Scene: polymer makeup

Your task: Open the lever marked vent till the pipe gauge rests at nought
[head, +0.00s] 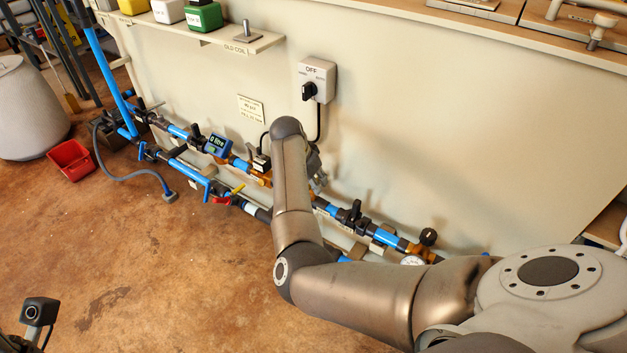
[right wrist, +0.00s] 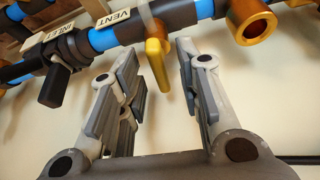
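In the right wrist view the yellow lever (right wrist: 157,66) hangs down from the pipe beside the label VENT (right wrist: 122,16). My right gripper (right wrist: 157,58) is open, with one finger on either side of the lever; I see no clear contact. In the head view my right gripper (head: 318,168) is at the wall pipes, partly behind my forearm, and the vent lever cannot be made out there. A round white gauge (head: 412,260) sits low at the right end of the pipes; its needle is unreadable and my arm covers part of it. My left gripper is not in view.
A black handle (right wrist: 53,85) marked INLET is left of the vent. A brass fitting (right wrist: 250,20) is on its right. Along the pipes are a blue litre meter (head: 217,145) and a red lever (head: 220,200). A switch box (head: 318,78) reads OFF. The floor in front is clear.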

